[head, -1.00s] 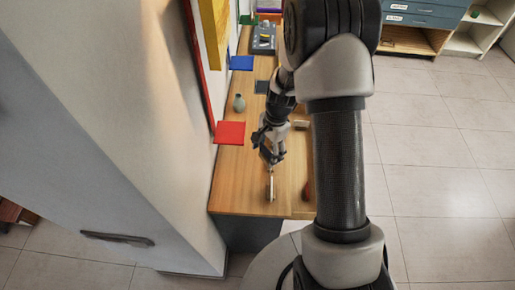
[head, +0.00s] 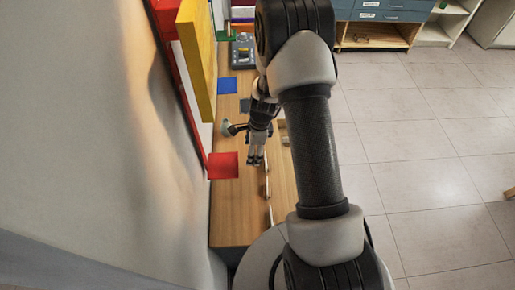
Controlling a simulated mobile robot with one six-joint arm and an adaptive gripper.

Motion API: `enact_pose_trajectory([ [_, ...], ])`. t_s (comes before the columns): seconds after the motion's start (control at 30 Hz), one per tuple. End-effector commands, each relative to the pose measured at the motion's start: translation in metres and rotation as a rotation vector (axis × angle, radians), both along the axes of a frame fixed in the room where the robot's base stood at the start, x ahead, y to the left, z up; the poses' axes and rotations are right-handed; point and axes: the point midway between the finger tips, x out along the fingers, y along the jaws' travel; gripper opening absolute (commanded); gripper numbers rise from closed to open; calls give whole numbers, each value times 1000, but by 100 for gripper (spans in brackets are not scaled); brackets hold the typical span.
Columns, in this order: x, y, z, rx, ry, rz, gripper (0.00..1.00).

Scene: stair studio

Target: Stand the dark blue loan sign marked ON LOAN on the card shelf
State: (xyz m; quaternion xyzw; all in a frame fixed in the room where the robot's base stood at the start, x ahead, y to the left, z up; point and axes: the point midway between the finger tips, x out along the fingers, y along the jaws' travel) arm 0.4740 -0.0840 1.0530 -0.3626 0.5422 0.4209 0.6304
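My gripper (head: 256,162) points down over the wooden tabletop, to the right of the red square panel. Its fingers are small and seen from above, so I cannot tell whether they are open or shut, or whether they hold anything. No sign with readable ON LOAN lettering shows. A small dark flat piece (head: 244,106) lies farther back on the tabletop, partly beside my arm; I cannot tell whether it is the loan sign. A thin pale upright piece (head: 266,190) stands just in front of my gripper. I cannot make out which part is the card shelf.
The narrow wooden table (head: 235,215) runs along the wall at left. A red panel (head: 222,165), a blue panel (head: 227,86) and a grey-green vase (head: 227,128) are on its left side. A grey device (head: 243,50) stands at the back. Tiled floor lies open at right.

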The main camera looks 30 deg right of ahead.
Motion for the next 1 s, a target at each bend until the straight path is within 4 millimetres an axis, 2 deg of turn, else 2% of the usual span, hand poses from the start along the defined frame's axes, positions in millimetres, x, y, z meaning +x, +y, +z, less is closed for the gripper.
enact_pose_trajectory([
  [1.0, 32, 75, -11, 0, -1, 2, 48],
])
